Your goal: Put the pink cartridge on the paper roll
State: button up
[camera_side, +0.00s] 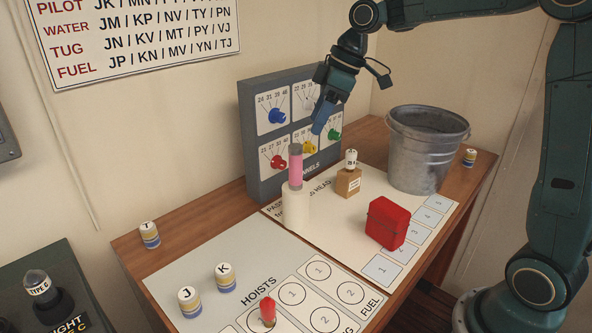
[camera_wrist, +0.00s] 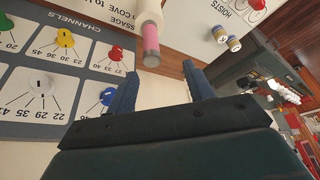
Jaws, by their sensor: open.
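The pink cartridge (camera_side: 296,168) stands upright on top of the white paper roll (camera_side: 295,207) in the side view. It has a grey top end. In the wrist view the pink cartridge (camera_wrist: 151,42) and the paper roll (camera_wrist: 149,11) show end to end at the top, beyond the fingertips. My gripper (camera_side: 321,122) is open and empty, above and to the right of the cartridge, in front of the channel panel. In the wrist view my gripper's two fingers (camera_wrist: 160,82) are apart with nothing between them.
The grey channel panel (camera_side: 252,137) with coloured knobs stands behind the roll. A small brown box (camera_side: 348,183), a red case (camera_side: 387,223) and a metal bucket (camera_side: 423,150) stand to the right. Lettered cylinders (camera_side: 190,301) and a small red piece (camera_side: 268,311) stand at the front.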

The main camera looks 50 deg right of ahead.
jog(key=s+a+r+m+t+h, duration=0.1)
jog(key=s+a+m, duration=0.1)
jog(key=s, duration=0.5)
jog(key=s+a+r+m, duration=0.1)
jog(key=s+m, duration=0.1)
jog(key=s, duration=0.5)
jog(key=s+d+f+m+t+h, duration=0.1)
jog(key=s+f+m, duration=0.3)
jog(key=s, duration=0.8)
jog(key=shift+s+f+h, duration=0.2)
jog(key=shift+s+h, duration=0.15)
jog(key=shift+h, duration=0.05)
jog(key=shift+d, duration=0.1)
